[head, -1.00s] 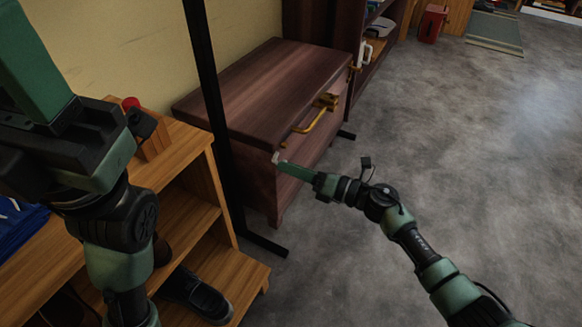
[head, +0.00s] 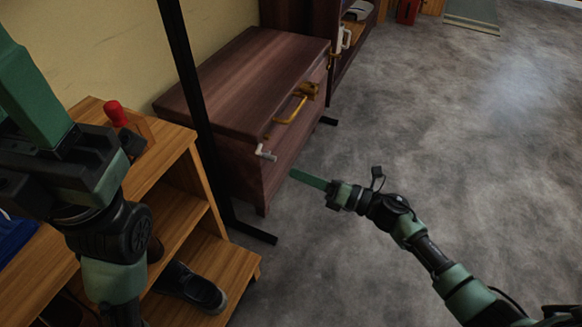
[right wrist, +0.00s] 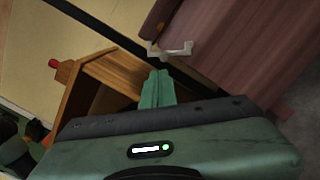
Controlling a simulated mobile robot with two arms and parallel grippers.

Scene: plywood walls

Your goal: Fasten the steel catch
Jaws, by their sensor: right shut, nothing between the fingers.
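The steel catch (head: 265,152) is a small, pale, bent piece on the front of a dark wooden chest (head: 240,85), near its left end and just below the lid's edge. It also shows in the right wrist view (right wrist: 170,50), just beyond the fingertips. My right gripper (head: 293,175) is shut and empty, its green fingers pointing at the chest front, to the right of the catch and apart from it. In the right wrist view its fingers (right wrist: 158,75) lie together. The lid looks down. My left arm fills the left edge; its gripper (head: 30,90) is cut off, so its jaws cannot be read.
A yellow handle-like bar (head: 292,106) sticks out from the chest front, right of the catch. A black post (head: 190,90) stands before the chest's left end. A wooden shelf (head: 165,165) with dark shoes (head: 190,286) is at left. The grey floor at right is clear.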

